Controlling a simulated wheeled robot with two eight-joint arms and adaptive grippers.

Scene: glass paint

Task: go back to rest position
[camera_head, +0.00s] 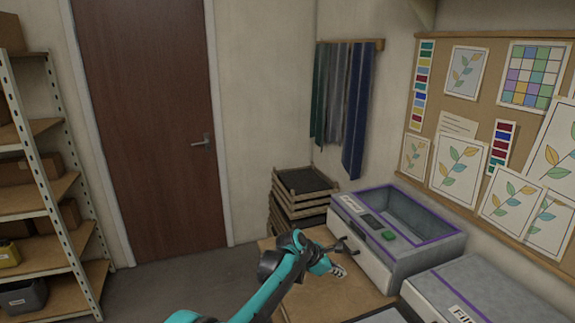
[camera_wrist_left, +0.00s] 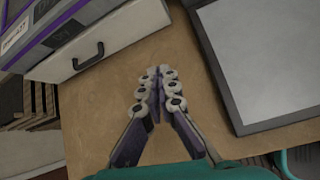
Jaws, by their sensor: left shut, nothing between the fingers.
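My left gripper (camera_head: 338,270) is in front of the grey machine with the purple rim, above the wooden table. In the left wrist view its fingers (camera_wrist_left: 158,98) come together and hold nothing. The left arm is teal and black and comes in from the bottom of the head view. My right gripper is in neither view.
The grey machine (camera_head: 352,235) has a purple-edged open top, a green button and a drawer with a black handle (camera_wrist_left: 90,58). A dark-framed panel (camera_wrist_left: 285,125) lies on the table (camera_wrist_left: 190,140). Stacked trays (camera_head: 298,182) stand behind. A second grey box (camera_head: 480,285) is at right.

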